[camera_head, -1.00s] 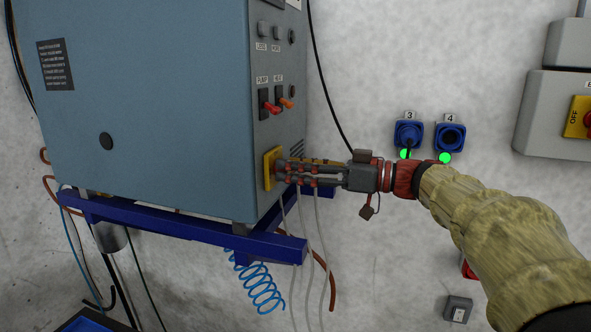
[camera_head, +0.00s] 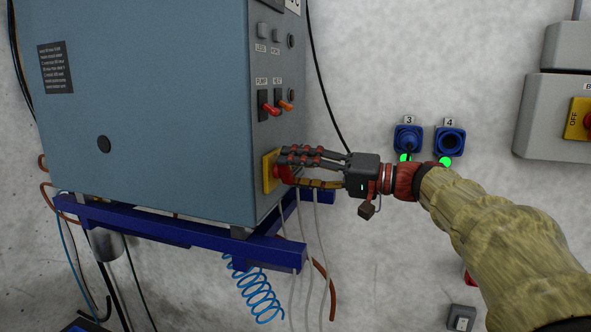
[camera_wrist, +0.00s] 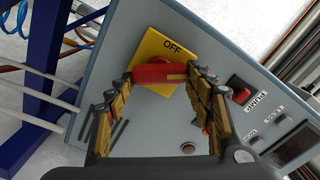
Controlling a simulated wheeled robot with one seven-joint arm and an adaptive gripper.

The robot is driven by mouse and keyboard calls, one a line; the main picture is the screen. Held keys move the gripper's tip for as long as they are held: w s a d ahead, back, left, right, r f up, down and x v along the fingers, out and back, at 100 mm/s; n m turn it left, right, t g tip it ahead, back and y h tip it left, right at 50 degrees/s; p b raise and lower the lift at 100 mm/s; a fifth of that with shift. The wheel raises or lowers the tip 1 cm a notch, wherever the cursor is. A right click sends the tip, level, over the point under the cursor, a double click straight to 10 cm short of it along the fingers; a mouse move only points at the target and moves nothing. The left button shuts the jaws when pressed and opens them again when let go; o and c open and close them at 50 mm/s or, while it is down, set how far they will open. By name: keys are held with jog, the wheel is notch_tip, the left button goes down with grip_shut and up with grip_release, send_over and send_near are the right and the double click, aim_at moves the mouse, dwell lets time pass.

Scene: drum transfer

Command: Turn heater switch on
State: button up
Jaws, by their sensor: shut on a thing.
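The red rotary switch knob (camera_wrist: 153,74) sits on a yellow plate (camera_wrist: 172,47) marked OFF, low on the side panel of the blue-grey cabinet. In the head view, the knob (camera_head: 284,173) shows partly between the fingers. My gripper (camera_head: 288,167) is shut on the knob, with fingers at both ends of it in the wrist view. Above it on the panel are the red PUMP switch (camera_head: 267,108) and the orange switch (camera_head: 286,105), whose label seems to read HEAT. Both switches are clear of my gripper. How far the knob is turned is hard to tell.
The cabinet (camera_head: 155,130) stands on a blue frame (camera_head: 180,226). Pale hoses hang just below my gripper, with a blue coiled hose (camera_head: 260,298) lower down. Blue sockets 3 (camera_head: 408,138) and 4 (camera_head: 449,142) are on the wall behind my wrist.

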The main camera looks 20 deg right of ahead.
jog(key=shift+f+m+p, duration=0.2)
jog(key=shift+m+p, duration=1.05)
jog(key=shift+m, duration=2.05)
jog(key=o, duration=1.1)
jog(key=shift+w, duration=0.1)
jog(key=shift+c, duration=0.2)
jog(key=shift+o, duration=0.5)
jog(key=shift+d, duration=0.15)
jog(key=v, duration=1.2)
